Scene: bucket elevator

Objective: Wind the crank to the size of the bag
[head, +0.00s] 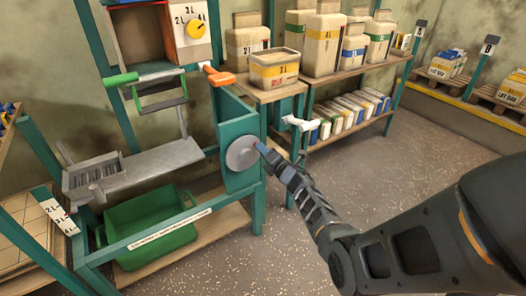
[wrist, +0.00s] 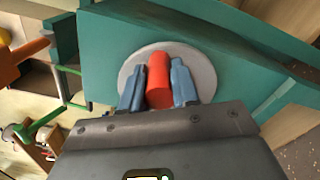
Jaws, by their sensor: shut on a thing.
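The crank is a round grey disc (head: 240,154) on the side of the teal frame, and it also shows in the wrist view (wrist: 207,75). Its red handle (wrist: 158,78) stands out from the disc. My gripper (head: 262,147) is at the disc. In the wrist view its two blue fingers (wrist: 158,87) are shut on the red handle, one on each side. In the head view the handle is hidden by my gripper. An open tub or bag (head: 275,69) with a yellow band stands right of the frame; its label is too small to read surely.
An orange lever (head: 217,76) and a green-handled bar (head: 121,79) are above a grey chute (head: 151,164). A green bin (head: 150,226) is below. Shelves with labelled containers stand behind. The floor at right is clear.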

